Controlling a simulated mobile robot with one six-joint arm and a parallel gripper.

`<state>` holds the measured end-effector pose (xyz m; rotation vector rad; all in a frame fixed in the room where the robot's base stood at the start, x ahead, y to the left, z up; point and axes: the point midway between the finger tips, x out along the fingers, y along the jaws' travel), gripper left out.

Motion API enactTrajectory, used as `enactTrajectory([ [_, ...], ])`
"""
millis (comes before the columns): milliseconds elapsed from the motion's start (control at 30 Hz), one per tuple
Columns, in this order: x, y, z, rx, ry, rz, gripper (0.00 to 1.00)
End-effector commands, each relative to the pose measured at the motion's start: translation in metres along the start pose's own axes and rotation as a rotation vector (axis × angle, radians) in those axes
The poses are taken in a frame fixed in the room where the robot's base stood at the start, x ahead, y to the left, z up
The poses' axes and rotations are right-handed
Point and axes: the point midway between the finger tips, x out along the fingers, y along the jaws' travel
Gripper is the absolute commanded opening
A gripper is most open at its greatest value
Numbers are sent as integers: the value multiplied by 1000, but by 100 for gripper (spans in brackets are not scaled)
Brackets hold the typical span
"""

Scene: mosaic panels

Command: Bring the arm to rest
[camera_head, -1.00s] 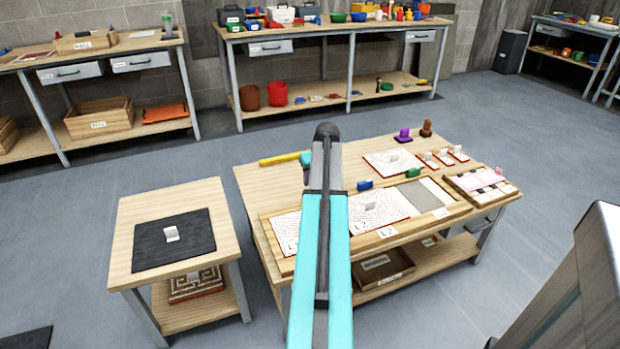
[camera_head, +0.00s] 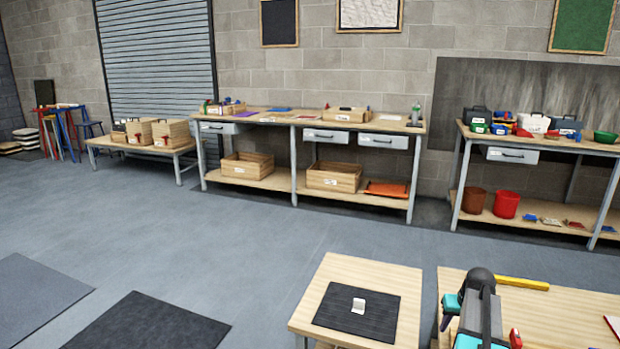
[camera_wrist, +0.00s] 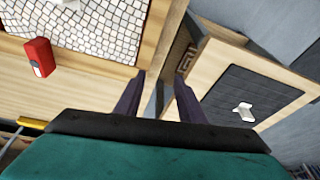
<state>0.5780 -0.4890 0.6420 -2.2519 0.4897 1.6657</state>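My gripper (camera_wrist: 160,88) shows in the wrist view with its two dark fingers apart and nothing between them. It hangs over the gap between the work table and the small side table. In the head view my arm (camera_head: 482,308) is folded at the lower right, over the work table's (camera_head: 560,310) left end. A teal part of it shows there, but the fingertips are not clear. In the wrist view a red block (camera_wrist: 39,57) lies on the wooden table beside a white mosaic panel (camera_wrist: 75,28), apart from my gripper.
A small side table (camera_head: 305,318) bears a black mat (camera_head: 335,322) with a white piece (camera_head: 358,305). A yellow bar (camera_head: 522,283) lies on the work table. Long benches (camera_head: 300,125) line the back wall. Dark floor mats (camera_head: 150,325) lie at left; the floor between is clear.

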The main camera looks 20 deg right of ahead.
Motion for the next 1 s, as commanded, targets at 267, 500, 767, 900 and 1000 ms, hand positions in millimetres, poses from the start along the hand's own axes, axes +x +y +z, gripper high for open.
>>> enactTrajectory([
  [267,31,-102,25,-79,-57,-30,36],
  [500,51,-181,57,-145,-105,-45,36],
  [767,67,-258,100,-220,-156,-54,36],
  [900,74,-296,127,-262,-182,-55,36],
  [1000,77,-321,148,-292,-200,-55,36],
])
